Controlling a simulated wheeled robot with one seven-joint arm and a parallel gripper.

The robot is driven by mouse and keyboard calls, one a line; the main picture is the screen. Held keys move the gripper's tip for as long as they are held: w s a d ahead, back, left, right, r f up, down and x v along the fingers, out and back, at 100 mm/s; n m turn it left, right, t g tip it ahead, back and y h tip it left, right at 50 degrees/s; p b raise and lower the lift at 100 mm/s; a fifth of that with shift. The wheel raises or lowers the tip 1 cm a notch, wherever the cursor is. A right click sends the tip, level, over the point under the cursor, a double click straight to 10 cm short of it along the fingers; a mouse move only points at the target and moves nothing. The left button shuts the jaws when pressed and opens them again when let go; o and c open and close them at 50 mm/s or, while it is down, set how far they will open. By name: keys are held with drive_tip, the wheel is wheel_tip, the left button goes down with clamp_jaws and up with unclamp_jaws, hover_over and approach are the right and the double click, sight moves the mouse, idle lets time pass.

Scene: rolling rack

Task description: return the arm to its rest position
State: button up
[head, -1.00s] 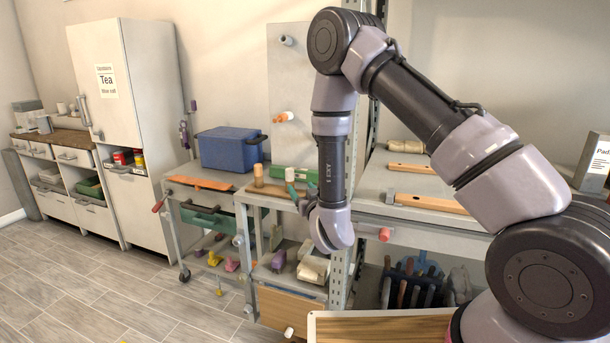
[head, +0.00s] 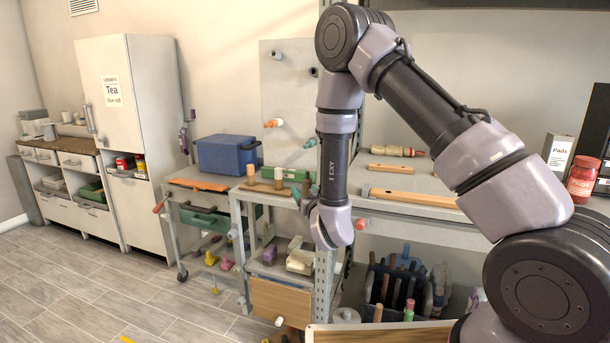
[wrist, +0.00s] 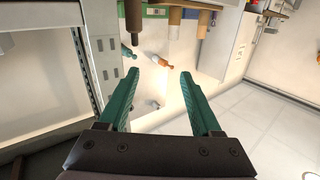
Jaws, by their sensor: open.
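My arm rises from the right of the head view, bends at an elbow near the top and hangs down at the middle. My gripper (wrist: 157,85) shows in the wrist view with its two green fingers spread apart and nothing between them. In the head view the gripper end is mostly hidden behind my wrist, in front of the rack's upright post. The fingers appear clear of the pegs and rack parts around them.
A rolling rack with a blue bin (head: 227,154) stands left of my arm. A pegboard (head: 288,100) with several pegs is behind. A shelf with wooden-handled tools (head: 415,197) and a red jar (head: 581,179) lies right. A tall cabinet (head: 130,110) stands left. The floor at left is open.

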drive_tip(key=d+r+m+g+h, duration=0.2)
drive_tip(key=d+r+m, duration=0.1)
drive_tip(key=d+r, duration=0.5)
drive_tip(key=d+r+m+g+h, duration=0.1)
drive_tip(key=d+r+m+g, duration=0.15)
drive_tip(key=d+r, duration=0.6)
drive_tip(key=s+d+r+g, duration=0.1)
drive_tip(key=s+d+r, duration=0.1)
drive_tip(key=s, duration=0.7)
drive_tip(key=s+d+r+g, duration=0.2)
drive_tip(key=s+r, duration=0.3)
drive_tip(key=s, duration=0.4)
drive_tip(key=s+d+r+m+g, duration=0.1)
drive_tip(key=s+d+r, duration=0.3)
drive_tip(key=s, duration=0.6)
drive_tip(key=shift+g, duration=0.75)
drive_tip(key=shift+s, duration=0.1)
